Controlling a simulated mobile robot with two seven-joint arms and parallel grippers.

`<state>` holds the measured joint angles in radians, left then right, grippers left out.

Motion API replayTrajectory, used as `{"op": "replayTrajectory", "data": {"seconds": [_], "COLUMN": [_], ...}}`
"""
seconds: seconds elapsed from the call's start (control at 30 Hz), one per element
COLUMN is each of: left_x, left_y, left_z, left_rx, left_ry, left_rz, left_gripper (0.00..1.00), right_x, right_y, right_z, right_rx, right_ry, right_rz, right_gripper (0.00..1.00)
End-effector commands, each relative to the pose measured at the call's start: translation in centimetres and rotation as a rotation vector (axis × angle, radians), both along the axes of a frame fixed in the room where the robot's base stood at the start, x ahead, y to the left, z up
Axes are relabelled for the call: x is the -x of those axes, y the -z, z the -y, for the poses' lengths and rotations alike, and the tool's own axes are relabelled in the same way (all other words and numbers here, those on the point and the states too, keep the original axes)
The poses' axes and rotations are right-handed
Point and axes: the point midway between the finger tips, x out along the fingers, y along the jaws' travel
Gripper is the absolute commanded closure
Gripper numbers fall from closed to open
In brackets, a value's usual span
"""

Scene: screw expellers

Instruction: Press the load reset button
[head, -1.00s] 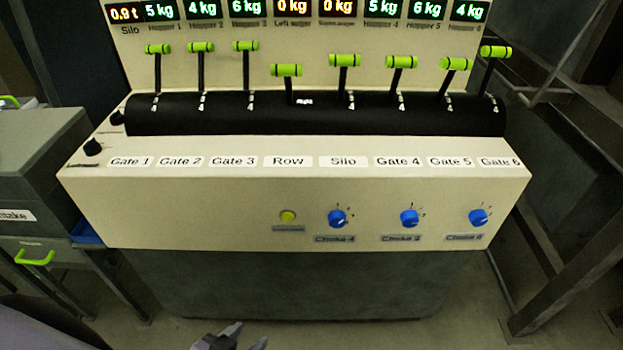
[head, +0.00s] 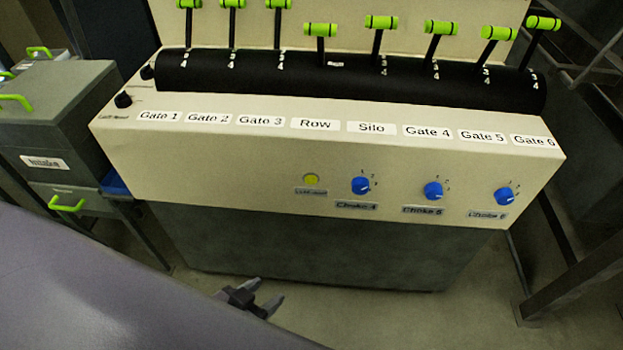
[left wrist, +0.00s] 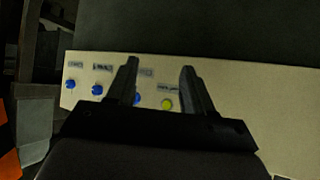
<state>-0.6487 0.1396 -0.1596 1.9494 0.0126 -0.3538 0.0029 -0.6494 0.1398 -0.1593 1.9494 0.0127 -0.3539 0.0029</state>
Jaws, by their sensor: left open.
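The yellow round button (head: 311,179) sits on the cream front face of the control console (head: 230,165), with a small label under it too blurred to read surely. In the left wrist view the yellow button (left wrist: 167,104) shows between the fingers, and the console appears upside down. My left gripper (head: 263,295) is open and empty, low in front of the console, below and left of the button and apart from it. Its fingers (left wrist: 160,68) also show in the left wrist view. My right gripper is not in view.
Blue choke knobs (head: 361,185) stand right of the button. Green-handled levers (head: 320,30) rise from the black curved panel (head: 340,80) above. A black knob (head: 123,100) is at the console's left end. A grey cabinet (head: 60,130) stands left. Metal framing (head: 570,285) is on the right.

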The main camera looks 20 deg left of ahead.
Motion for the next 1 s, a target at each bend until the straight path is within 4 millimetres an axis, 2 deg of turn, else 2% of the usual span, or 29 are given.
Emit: {"op": "replayTrajectory", "data": {"seconds": [0.27, 0.4, 0.43, 1.0], "left_x": [0.0, 0.0, 0.0, 0.01], "left_y": [0.0, 0.0, 0.0, 0.01], "left_z": [-0.01, -0.01, -0.01, -0.03], "left_rx": [0.0, 0.0, 0.0, 0.0], "left_ry": [0.0, 0.0, 0.0, 0.0], "left_rz": [0.0, 0.0, 0.0, 0.0], "left_gripper": [0.48, 0.94, 1.0, 1.0], "right_x": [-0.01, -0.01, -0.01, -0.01], "right_y": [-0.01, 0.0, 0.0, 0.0], "right_z": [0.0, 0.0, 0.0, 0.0], "right_rx": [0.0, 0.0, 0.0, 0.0], "right_ry": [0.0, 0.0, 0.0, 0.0], "right_rz": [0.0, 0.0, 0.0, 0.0], "right_gripper": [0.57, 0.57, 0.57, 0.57]}}
